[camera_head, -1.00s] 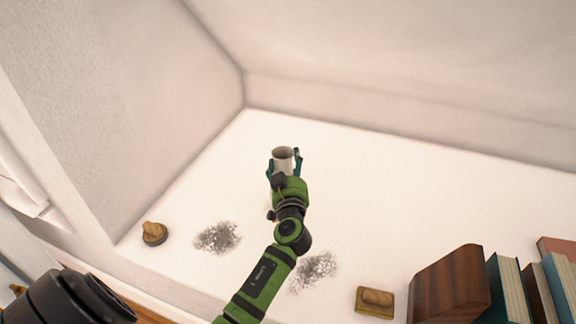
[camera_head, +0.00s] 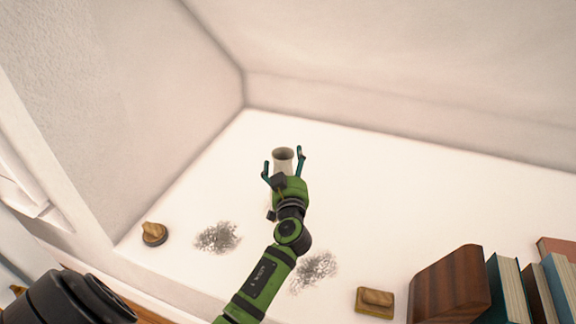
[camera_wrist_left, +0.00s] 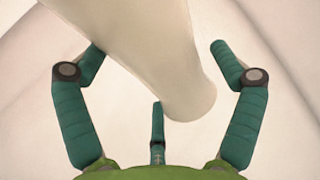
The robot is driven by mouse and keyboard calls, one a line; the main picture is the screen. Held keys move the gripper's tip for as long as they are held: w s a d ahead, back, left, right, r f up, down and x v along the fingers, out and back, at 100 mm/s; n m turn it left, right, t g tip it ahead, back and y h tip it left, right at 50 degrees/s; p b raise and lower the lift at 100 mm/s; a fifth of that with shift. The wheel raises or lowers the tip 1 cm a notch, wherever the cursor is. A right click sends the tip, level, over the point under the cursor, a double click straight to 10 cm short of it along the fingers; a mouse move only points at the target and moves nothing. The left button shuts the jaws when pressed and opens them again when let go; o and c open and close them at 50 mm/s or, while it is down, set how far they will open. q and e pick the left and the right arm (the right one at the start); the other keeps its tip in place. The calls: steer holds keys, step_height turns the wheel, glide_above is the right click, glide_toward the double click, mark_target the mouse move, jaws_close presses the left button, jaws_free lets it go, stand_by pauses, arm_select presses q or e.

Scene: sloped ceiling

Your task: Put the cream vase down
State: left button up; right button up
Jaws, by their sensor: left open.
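The cream vase (camera_head: 283,158) stands on the white surface (camera_head: 360,190) toward the back corner, its dark round opening facing up. Its lower part is hidden behind my gripper in the head view. My left gripper (camera_head: 283,165) is open, with its teal fingers spread on either side of the vase. In the left wrist view the vase (camera_wrist_left: 165,60) is a large pale tapered shape between the spread fingers of my left gripper (camera_wrist_left: 155,60), with gaps showing near its end. My right gripper is not in view.
A small wooden knob-like object (camera_head: 154,233) sits at the front left. A wooden block-like piece (camera_head: 375,302) lies at the front right, beside a wooden bookend (camera_head: 450,285) and several books (camera_head: 510,288). Two grey speckled patches (camera_head: 217,237) mark the surface. Walls close the back and left.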

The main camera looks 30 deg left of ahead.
arm_select(q)
steer(key=v, duration=0.5)
steer(key=shift+s+d+f, duration=0.1)
steer(key=shift+s+d, duration=0.15)
steer(key=shift+s, duration=0.05)
steer(key=b+v, duration=0.1)
steer(key=v, duration=0.5)
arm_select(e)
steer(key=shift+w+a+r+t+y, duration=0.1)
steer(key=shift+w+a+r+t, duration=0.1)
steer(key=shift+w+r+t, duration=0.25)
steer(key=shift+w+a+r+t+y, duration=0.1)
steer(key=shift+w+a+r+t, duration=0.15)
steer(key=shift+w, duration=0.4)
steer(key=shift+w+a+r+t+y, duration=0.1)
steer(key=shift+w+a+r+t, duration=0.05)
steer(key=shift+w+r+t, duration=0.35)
